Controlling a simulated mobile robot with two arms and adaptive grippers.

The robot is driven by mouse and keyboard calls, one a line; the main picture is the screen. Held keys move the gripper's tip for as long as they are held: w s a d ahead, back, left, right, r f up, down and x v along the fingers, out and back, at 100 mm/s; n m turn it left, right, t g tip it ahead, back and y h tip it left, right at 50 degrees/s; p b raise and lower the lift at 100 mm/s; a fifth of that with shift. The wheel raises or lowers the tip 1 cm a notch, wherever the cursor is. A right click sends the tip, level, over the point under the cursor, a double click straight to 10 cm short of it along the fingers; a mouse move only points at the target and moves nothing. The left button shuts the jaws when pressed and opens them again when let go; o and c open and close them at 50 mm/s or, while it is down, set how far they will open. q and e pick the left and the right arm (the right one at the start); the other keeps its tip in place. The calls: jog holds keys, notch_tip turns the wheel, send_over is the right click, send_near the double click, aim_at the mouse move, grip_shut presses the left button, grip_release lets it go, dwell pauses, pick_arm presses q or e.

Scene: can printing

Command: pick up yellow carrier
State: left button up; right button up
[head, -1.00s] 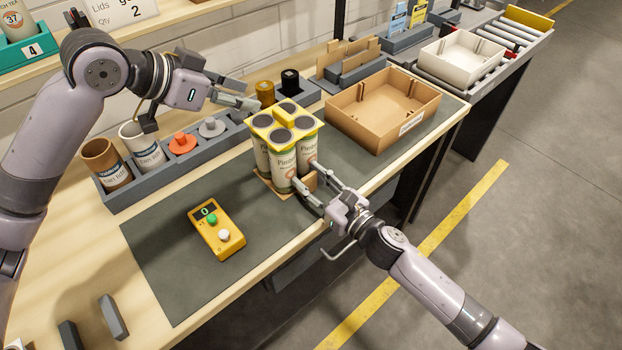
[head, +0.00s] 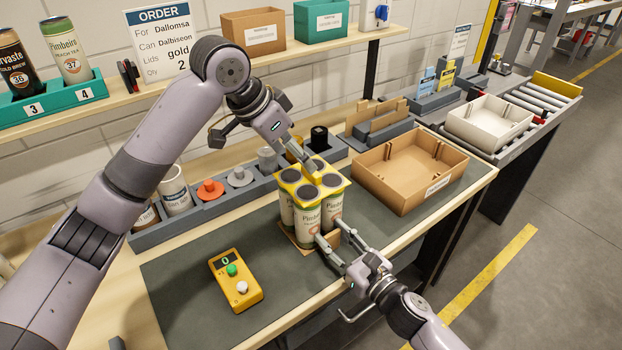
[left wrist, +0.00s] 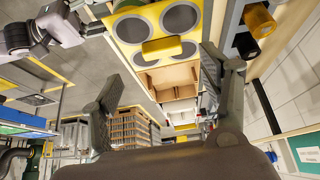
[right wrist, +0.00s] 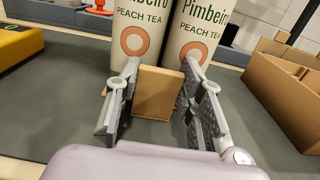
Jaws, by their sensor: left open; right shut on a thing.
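My right gripper (head: 335,238) is shut on a brown upright piece (right wrist: 158,93) at the near foot of the cans. Part of that piece is hidden by the fingers.
A cardboard box (head: 411,170) stands open right of the carrier. A yellow button box (head: 236,280) lies on the mat (head: 185,285) to the left. A grey holder (head: 222,205) with cups and lids runs behind. A white tray (head: 488,122) sits on rollers at right.

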aim_at(311, 180)
pick_arm(q)
jog(key=x, duration=0.6)
jog(key=shift+w+d+f, duration=0.15)
jog(key=shift+w+f, duration=0.1)
jog(key=shift+w, duration=0.05)
jog(key=shift+c, duration=0.6)
jog(key=c, duration=0.8)
